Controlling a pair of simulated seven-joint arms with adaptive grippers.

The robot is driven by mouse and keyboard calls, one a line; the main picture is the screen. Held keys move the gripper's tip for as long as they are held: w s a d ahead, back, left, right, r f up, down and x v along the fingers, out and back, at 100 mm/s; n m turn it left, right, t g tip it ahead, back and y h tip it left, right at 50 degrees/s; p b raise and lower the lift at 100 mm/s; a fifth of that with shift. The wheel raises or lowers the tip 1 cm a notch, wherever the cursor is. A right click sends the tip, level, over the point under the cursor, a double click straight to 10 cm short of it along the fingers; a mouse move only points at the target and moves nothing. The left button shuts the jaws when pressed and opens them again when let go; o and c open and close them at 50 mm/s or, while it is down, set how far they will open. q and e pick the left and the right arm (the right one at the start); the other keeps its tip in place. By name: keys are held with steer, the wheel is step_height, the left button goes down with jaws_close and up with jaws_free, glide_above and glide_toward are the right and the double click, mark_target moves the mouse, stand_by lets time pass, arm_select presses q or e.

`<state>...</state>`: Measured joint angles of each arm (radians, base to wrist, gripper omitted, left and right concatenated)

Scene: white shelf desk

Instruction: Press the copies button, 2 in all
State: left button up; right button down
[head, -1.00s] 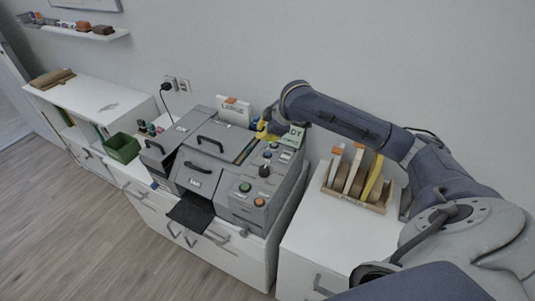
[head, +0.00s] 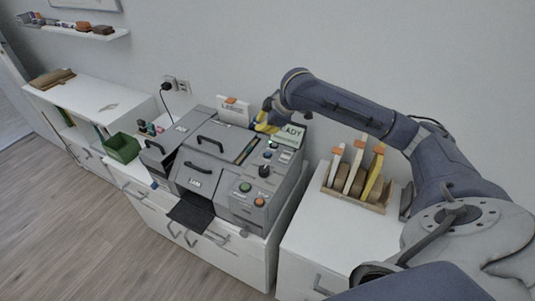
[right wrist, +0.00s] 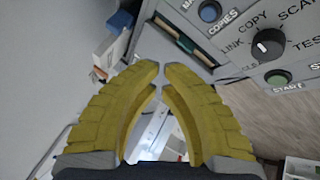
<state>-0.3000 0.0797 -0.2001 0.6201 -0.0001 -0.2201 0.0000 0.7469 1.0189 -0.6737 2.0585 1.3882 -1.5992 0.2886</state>
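The copier (head: 215,165) is a grey machine on the white cabinet. In the right wrist view, a round blue button (right wrist: 209,11) sits beside the COPIES label (right wrist: 223,21), at the top of the panel. My right gripper (right wrist: 161,70) has yellow fingers whose tips nearly meet, with nothing visible between them. The tips are apart from the blue button in that picture, below and left of it. In the head view the right gripper (head: 264,128) is above the rear of the copier, beside the READY display (head: 291,134). My left gripper is not in view.
A black selector knob (right wrist: 267,44) and a green START button (right wrist: 277,77) share the panel. An orange button (head: 259,202) is at the panel's front. A wooden rack of folders (head: 358,192) stands right of the copier. A green bin (head: 122,148) is at left.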

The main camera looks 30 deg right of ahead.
mark_target(268, 154)
steer(key=shift+f, duration=4.15)
steer(key=c, duration=2.1)
jaws_free()
jaws_close()
steer(key=shift+f, duration=0.2)
steer(key=shift+f, duration=0.25)
